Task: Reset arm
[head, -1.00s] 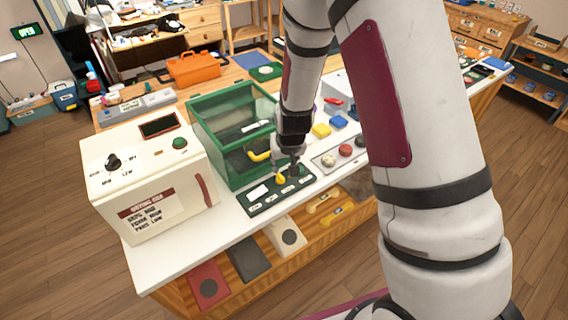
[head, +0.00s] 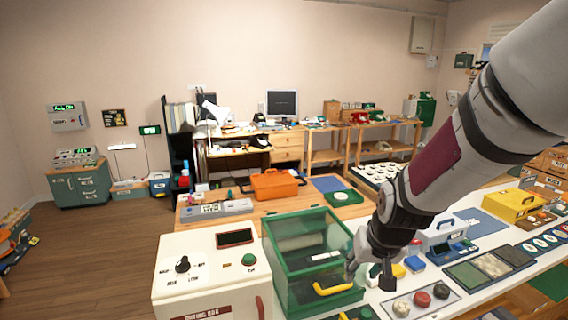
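My arm comes in from the upper right in the head view. My gripper (head: 371,274) points down in front of the right side of the green clear-walled box (head: 303,258). Its fingers look spread apart, with nothing seen between them. The box's yellow handle (head: 333,288) is just to the left of and below the gripper. I cannot tell the exact gap between gripper and box. The dark green panel (head: 362,313) below it shows only in part at the bottom edge.
A white control box (head: 212,270) with a dial and green button stands at the left. A tray with round knobs (head: 421,300) lies to the right. An orange case (head: 275,185) is behind. Blue and yellow blocks (head: 414,264) lie beside my gripper. Wooden floor is open at left.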

